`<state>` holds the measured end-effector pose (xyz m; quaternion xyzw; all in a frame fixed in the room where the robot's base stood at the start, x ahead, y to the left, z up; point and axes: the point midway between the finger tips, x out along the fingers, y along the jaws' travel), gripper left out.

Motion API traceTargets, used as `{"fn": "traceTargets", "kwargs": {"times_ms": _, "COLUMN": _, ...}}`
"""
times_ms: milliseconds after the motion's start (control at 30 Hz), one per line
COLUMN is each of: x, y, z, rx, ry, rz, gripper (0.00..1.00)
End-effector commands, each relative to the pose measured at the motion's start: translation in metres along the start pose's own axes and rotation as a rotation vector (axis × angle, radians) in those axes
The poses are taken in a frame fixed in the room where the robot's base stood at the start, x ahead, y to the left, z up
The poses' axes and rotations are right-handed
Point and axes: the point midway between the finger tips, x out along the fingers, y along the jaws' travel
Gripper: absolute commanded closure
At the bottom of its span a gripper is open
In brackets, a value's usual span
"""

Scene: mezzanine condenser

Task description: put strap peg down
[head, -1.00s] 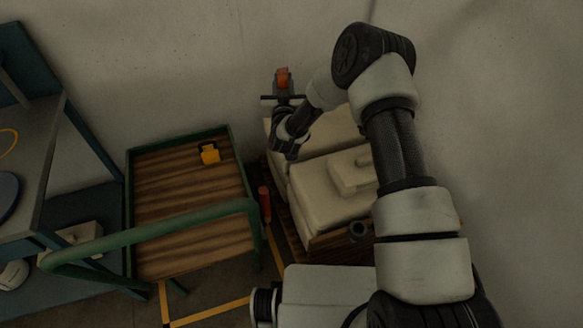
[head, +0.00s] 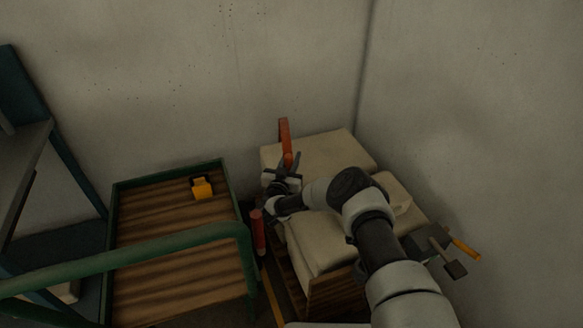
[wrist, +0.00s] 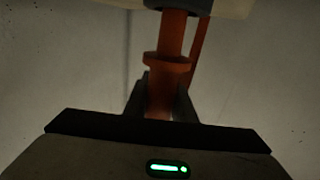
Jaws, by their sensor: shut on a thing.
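The strap peg (head: 285,139) is an orange-red bar standing roughly upright above my gripper (head: 284,170). My gripper is shut on it. In the wrist view the strap peg (wrist: 171,66) is an orange rod with a wider collar, its near end between the dark fingers (wrist: 160,105). A second thin orange strip runs beside the rod there. In the head view my gripper is at the left edge of the pale sacks (head: 325,155); I cannot tell whether the peg touches anything.
A green-framed cart (head: 117,230) with a wooden deck stands at left, a yellow object (head: 202,187) on it. A red cylinder (head: 258,231) stands between cart and sacks. A dark tool with an orange handle (head: 466,250) is at right. Walls close the back and right.

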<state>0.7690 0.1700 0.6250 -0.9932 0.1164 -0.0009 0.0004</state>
Motion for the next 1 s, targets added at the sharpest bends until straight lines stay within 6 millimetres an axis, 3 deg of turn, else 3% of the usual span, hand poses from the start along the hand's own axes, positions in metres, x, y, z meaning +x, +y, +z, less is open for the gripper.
{"fn": "traceTargets", "kwargs": {"times_ms": 33, "x": -0.001, "y": 0.0, "z": 0.013, "rx": 0.0, "ry": -0.003, "rz": 0.001, "gripper": 1.0}}
{"fn": "traceTargets", "kwargs": {"times_ms": 167, "x": -0.001, "y": 0.0, "z": 0.029, "rx": 0.0, "ry": -0.002, "rz": 0.0, "gripper": 1.0}}
{"fn": "traceTargets", "kwargs": {"times_ms": 533, "x": 0.0, "y": 0.0, "z": 0.031, "rx": -0.001, "ry": 0.0, "rz": -0.001, "gripper": 1.0}}
{"fn": "traceTargets", "kwargs": {"times_ms": 567, "x": 0.0, "y": 0.0, "z": 0.031, "rx": -0.001, "ry": -0.001, "rz": 0.0, "gripper": 0.75}}
{"fn": "traceTargets", "kwargs": {"times_ms": 667, "x": 0.0, "y": 0.0, "z": 0.031, "rx": 0.0, "ry": -0.001, "rz": 0.0, "gripper": 0.58}}
{"fn": "traceTargets", "kwargs": {"times_ms": 1000, "x": 0.0, "y": 0.0, "z": 0.029, "rx": 0.0, "ry": -0.001, "rz": -0.001, "gripper": 0.58}}
